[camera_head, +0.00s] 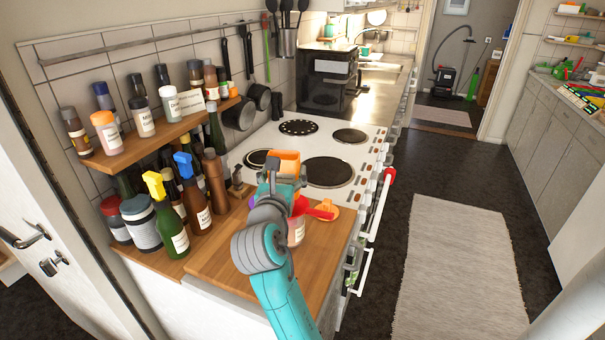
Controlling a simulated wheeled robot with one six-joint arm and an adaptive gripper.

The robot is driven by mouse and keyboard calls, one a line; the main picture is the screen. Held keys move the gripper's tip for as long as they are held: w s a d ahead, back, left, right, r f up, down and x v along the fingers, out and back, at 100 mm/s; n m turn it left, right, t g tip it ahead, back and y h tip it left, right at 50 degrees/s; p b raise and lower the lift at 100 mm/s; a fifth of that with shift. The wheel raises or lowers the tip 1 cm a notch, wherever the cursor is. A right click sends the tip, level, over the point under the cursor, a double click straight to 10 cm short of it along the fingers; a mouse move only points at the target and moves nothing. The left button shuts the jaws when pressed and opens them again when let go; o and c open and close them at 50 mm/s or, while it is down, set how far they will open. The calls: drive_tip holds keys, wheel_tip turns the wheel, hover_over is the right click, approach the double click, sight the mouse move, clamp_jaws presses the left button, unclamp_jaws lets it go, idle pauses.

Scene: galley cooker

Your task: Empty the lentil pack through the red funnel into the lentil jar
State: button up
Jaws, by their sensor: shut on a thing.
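My gripper (284,178) is over the wooden counter beside the cooker, shut on an orange pack (287,158), which I take to be the lentil pack. Its top shows above the fingers; its lower part and mouth are hidden by my gripper. Just below and to the right, the red funnel (320,213) shows in part behind my arm. Under it, a pale jar (297,232) stands on the counter, mostly hidden by my wrist. The funnel seems to sit in the jar's mouth, but I cannot tell surely. I cannot see whether lentils are falling.
An orange lid-like piece (330,217) lies right of the jar. The white cooker (375,155) lies behind. The counter's front (225,262) is bare.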

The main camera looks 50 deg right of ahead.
drive_tip(key=shift+w+a+r+t, duration=0.15)
drive_tip(key=shift+w+a, duration=0.15)
drive_tip(key=shift+a, duration=0.25)
drive_tip(key=shift+w+a+r+t, duration=0.15)
drive_tip(key=shift+w+a, duration=0.1)
drive_tip(key=shift+a, duration=0.25)
drive_tip(key=shift+w+a+r+m, duration=0.15)
drive_tip(key=shift+w+a+m, duration=0.1)
drive_tip(key=shift+m, duration=0.75)
drive_tip(key=shift+w+a+r+m, duration=0.15)
drive_tip(key=shift+w+a+m, duration=0.1)
drive_tip(key=shift+m, duration=0.75)
drive_tip(key=shift+w+a+m, duration=0.1)
drive_tip(key=shift+w+m, duration=0.1)
drive_tip(key=shift+m, duration=1)
drive_tip(key=shift+w+f+m, duration=0.1)
drive_tip(key=shift+f+m, duration=0.05)
drive_tip(key=shift+m, duration=1.05)
drive_tip(key=shift+a, duration=0.1)
